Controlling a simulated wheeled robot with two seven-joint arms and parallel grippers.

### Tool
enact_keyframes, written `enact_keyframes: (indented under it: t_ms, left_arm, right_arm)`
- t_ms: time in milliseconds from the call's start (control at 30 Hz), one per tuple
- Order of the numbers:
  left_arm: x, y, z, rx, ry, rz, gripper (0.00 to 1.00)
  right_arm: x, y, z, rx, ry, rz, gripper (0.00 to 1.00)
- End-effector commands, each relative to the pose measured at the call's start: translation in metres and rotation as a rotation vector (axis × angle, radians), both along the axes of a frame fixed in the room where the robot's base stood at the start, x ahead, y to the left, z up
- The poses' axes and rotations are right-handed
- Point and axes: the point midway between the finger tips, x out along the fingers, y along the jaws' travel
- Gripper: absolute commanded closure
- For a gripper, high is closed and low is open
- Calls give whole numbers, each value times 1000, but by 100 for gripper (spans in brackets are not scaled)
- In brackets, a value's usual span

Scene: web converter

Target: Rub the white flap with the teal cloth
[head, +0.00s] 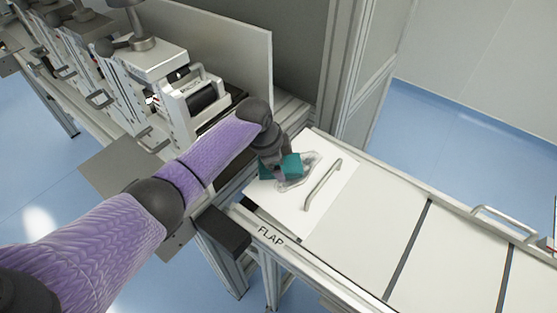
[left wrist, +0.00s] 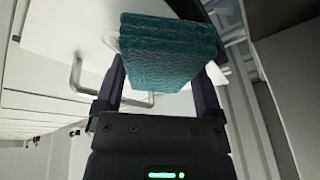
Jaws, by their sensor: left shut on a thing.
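The white flap (head: 333,190) is a flat panel with a metal bar handle (head: 322,185), at the end of the long machine bed marked FLAP. A greyish smeared patch (head: 312,161) shows on it, beside the cloth. The teal cloth (head: 284,166) is a folded pad over the flap, left of the handle. My left gripper (head: 277,155) is shut on the cloth, which fills the space between the fingers in the left wrist view (left wrist: 168,50). The arm and gripper hide part of the flap. I cannot tell whether the cloth touches the surface. My right gripper is not in view.
White panels (head: 380,227) with dark gaps continue along the bed to the right, with another metal handle (head: 503,222) at its far edge. A machine unit with a dark roller (head: 203,100) stands at the upper left. A grey upright frame (head: 345,75) rises behind the flap.

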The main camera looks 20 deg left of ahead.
Motion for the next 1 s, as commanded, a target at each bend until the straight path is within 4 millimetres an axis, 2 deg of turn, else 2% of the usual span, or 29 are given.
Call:
enact_keyframes:
  t_ms: [767,1000]
  left_arm:
    - [1,2,-14,0,1,0,60]
    - [-6,-17,-13,-1,1,-2,60]
  right_arm:
    - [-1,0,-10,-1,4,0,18]
    - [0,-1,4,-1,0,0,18]
